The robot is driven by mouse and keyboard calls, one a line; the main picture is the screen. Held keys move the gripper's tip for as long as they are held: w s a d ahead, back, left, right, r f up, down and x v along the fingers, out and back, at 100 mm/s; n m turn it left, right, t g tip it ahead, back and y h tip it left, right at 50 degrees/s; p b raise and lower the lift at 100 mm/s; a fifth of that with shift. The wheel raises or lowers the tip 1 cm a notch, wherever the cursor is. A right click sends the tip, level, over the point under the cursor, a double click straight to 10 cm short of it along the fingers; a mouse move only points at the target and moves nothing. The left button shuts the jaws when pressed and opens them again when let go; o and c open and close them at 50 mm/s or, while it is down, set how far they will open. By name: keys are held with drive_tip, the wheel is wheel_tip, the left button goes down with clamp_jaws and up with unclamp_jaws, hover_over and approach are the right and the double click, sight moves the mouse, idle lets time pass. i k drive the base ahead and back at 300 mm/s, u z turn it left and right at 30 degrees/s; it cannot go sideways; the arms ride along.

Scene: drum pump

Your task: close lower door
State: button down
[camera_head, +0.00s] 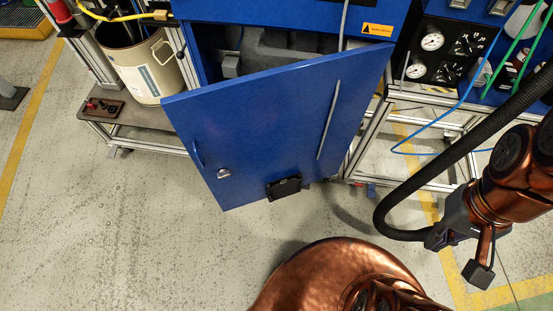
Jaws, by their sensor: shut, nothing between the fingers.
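The lower door (260,120) is a blue panel on the front of the blue cabinet (270,10). It stands open, swung outward toward me, with its right side close to the cabinet and its left edge well away from it. A silver latch (223,173) sits near its lower left, a long bar runs down its right part, and a black box (284,187) is at its bottom. The grey interior shows above the door's top edge. My copper arm is at the right, apart from the door. I cannot make out my gripper's fingers.
A beige drum (145,65) stands on a low shelf (125,115) left of the door. A metal-framed bench with a gauge panel (450,50) and blue hoses is at the right. The floor (120,240) in front of the door is clear at the left.

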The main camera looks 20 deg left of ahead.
sight(267, 128)
drive_tip(key=u, duration=0.45)
drive_tip(key=i, duration=0.35)
drive_tip(key=u, duration=0.5)
drive_tip(key=k, duration=1.35)
drive_tip(key=u, duration=1.5)
drive_tip(key=i, duration=0.55)
